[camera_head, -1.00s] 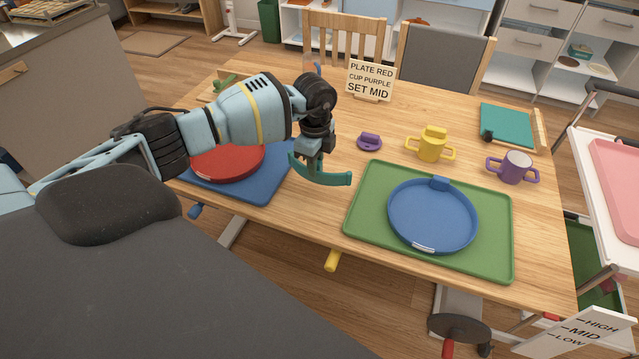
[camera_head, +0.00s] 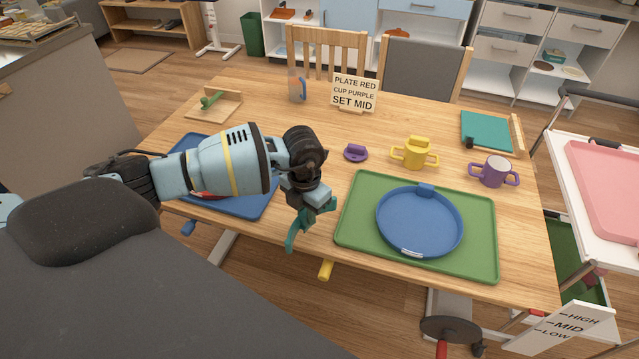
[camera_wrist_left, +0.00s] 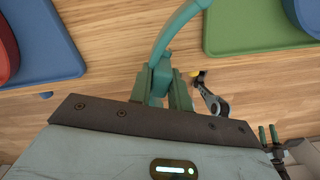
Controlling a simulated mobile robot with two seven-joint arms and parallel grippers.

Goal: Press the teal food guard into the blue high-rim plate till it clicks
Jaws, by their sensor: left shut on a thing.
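The teal food guard (camera_head: 294,236) is a curved strip held in my left gripper (camera_head: 314,205), which is shut on it. The guard hangs tilted over the table's front edge, left of the green mat. In the left wrist view the guard (camera_wrist_left: 178,32) runs up and to the right from between the fingers of my left gripper (camera_wrist_left: 162,84). The blue high-rim plate (camera_head: 420,222) lies on the green mat (camera_head: 352,232), apart from the guard. A blue block sits on its far rim and a pale label on its near rim.
A yellow two-handled cup (camera_head: 414,154), a purple cup (camera_head: 494,172) and a purple lid (camera_head: 355,153) stand behind the green mat. A sign (camera_head: 354,93) stands at the back. My arm mostly hides a red plate on a blue mat (camera_head: 250,207).

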